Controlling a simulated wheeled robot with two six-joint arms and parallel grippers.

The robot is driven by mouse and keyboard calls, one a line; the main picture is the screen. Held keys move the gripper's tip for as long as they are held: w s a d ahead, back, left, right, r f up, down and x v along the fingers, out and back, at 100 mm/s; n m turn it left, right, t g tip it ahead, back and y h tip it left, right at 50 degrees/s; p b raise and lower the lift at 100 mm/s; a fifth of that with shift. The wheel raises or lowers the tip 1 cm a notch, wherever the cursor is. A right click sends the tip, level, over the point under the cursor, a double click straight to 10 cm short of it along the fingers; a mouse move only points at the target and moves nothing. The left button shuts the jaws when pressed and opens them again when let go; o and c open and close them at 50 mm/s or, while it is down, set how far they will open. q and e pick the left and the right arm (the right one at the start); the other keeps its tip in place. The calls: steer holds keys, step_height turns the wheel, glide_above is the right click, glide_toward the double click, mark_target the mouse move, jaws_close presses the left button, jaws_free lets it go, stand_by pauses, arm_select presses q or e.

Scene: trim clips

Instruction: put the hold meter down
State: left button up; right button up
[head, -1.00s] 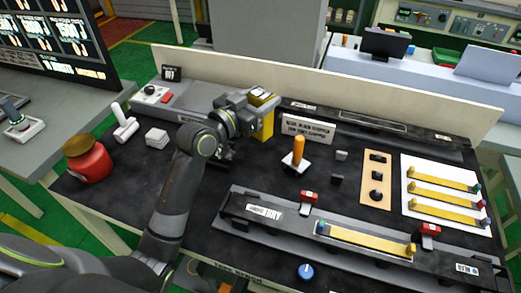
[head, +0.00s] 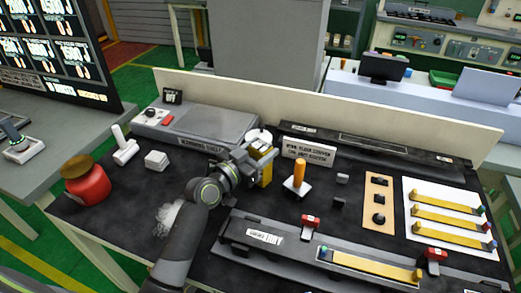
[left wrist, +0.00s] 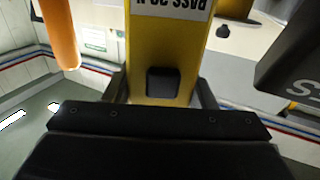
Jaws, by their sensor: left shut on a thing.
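The hold meter (head: 265,168) is a yellow upright block near the middle of the bench, in front of the warming shelf. My left gripper (head: 254,156) is shut on it from the left. The meter also fills the upper middle of the left wrist view (left wrist: 168,45), with upside-down "PASS" lettering and a dark square part on its face. Its lower end is close to the black mat (head: 135,185); I cannot tell whether it touches. My right gripper is not in view.
An orange-handled tool (head: 298,175) stands just right of the meter, with a small sign (head: 308,151) behind it. The grey warming shelf (head: 205,122) is behind left. A long dark fixture (head: 290,245) lies in front. A red jar (head: 88,182) stands far left.

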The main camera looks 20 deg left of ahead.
arm_select(q)
steer(key=o, duration=1.5)
steer(key=shift+f, duration=0.1)
steer(key=shift+c, duration=0.2)
steer(key=shift+o, duration=0.4)
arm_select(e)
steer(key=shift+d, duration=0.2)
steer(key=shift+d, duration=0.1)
arm_select(q)
steer(key=shift+r+p, duration=0.25)
steer(key=shift+p, duration=0.05)
steer(key=b+v, duration=0.2)
steer(key=v, duration=1)
steer(key=shift+b, duration=0.35)
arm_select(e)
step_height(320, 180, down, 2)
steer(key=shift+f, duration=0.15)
